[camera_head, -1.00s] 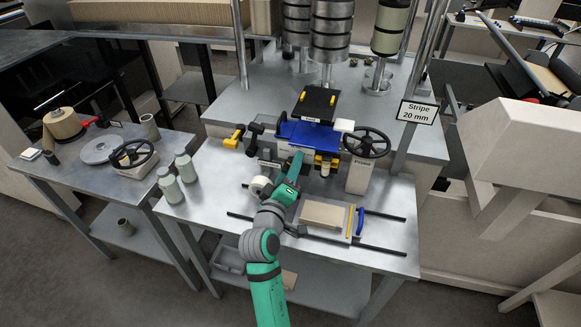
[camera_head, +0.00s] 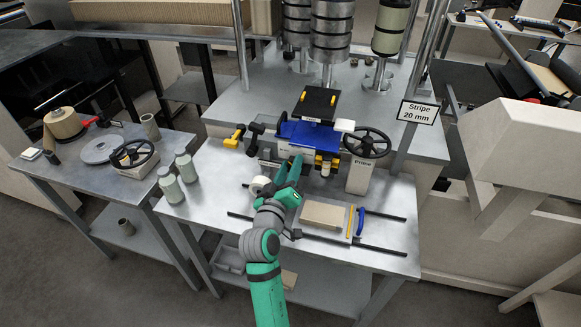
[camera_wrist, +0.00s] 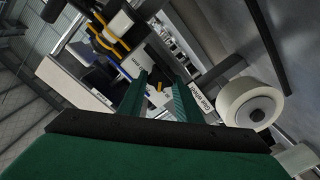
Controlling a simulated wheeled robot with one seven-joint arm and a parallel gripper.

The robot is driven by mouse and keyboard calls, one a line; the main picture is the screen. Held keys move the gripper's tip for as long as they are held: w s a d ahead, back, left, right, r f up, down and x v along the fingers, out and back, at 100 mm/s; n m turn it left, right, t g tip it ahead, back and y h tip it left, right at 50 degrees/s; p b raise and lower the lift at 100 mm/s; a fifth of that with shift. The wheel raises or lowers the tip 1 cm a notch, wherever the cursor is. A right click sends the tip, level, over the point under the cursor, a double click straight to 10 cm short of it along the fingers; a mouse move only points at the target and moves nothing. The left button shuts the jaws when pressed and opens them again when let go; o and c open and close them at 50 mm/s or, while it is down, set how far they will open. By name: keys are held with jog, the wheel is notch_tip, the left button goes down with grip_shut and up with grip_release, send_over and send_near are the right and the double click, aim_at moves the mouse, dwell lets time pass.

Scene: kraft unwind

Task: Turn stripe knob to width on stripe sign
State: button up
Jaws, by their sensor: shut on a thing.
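The stripe sign (camera_head: 418,112) hangs on a post at the right and reads "Stripe 20 mm". My gripper (camera_head: 296,160) reaches the front of the machine under the blue plate. In the wrist view my gripper's two green fingers (camera_wrist: 161,88) are shut on the dark stripe knob (camera_wrist: 158,84), which carries a yellow mark. Its dial scale is too small and blurred to read. The fingers hide the knob in the head view.
The Prime handwheel (camera_head: 367,142) stands right of my gripper. A tan block (camera_head: 323,215) and black rails lie in front.

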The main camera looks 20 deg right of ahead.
jog(key=shift+s+d+m, duration=0.1)
jog(key=shift+m, duration=4)
jog(key=shift+r, duration=0.1)
jog(key=o, duration=1)
jog(key=shift+o, duration=0.2)
jog(key=v, duration=1)
jog(key=shift+s+a, duration=0.25)
jog(key=shift+s, duration=0.1)
